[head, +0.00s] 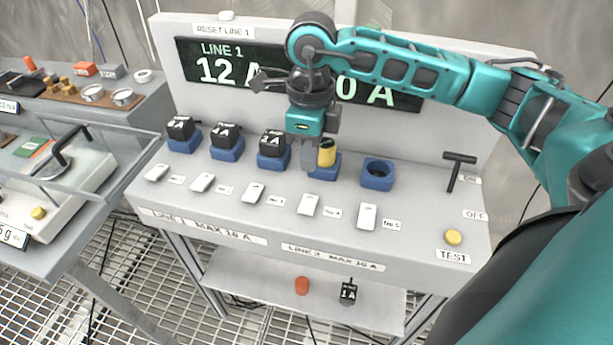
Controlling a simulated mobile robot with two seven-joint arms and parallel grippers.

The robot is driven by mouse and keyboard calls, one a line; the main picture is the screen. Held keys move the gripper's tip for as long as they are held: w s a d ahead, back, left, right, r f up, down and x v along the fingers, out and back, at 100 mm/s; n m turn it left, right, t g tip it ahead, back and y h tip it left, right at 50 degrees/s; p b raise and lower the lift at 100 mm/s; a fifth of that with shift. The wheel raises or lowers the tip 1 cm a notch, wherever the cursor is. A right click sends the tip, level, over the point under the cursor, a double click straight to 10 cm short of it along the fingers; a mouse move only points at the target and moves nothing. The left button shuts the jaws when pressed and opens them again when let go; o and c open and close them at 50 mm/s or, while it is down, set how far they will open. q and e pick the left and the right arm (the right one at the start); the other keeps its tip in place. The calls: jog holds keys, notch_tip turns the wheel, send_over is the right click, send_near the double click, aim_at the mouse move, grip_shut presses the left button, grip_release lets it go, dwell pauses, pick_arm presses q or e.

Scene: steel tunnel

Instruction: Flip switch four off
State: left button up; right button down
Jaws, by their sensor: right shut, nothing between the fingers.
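Switch four (308,204) is a white rocker on the sloped grey panel, with the label No 4 (333,212) to its right. I cannot tell which way it is tipped. My right gripper (308,167) points down with its fingers together and empty. In the picture its tips are just above switch four, in front of the fourth blue socket; I see no clear contact with the switch. The socket holds a yellow plug (326,152), partly hidden by the gripper. My left gripper is not in view.
Switch three (253,193) and switch five (367,216) flank switch four. Black plugs (272,143) fill the three left sockets; the rightmost socket (377,174) is empty. A black lever (459,172) and yellow TEST button (453,237) are at right. My arm partly covers the display (215,70).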

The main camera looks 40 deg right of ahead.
notch_tip(320, 180, up, 6)
jog(key=d, duration=0.1)
jog(key=shift+w, duration=0.4)
jog(key=shift+f, duration=0.1)
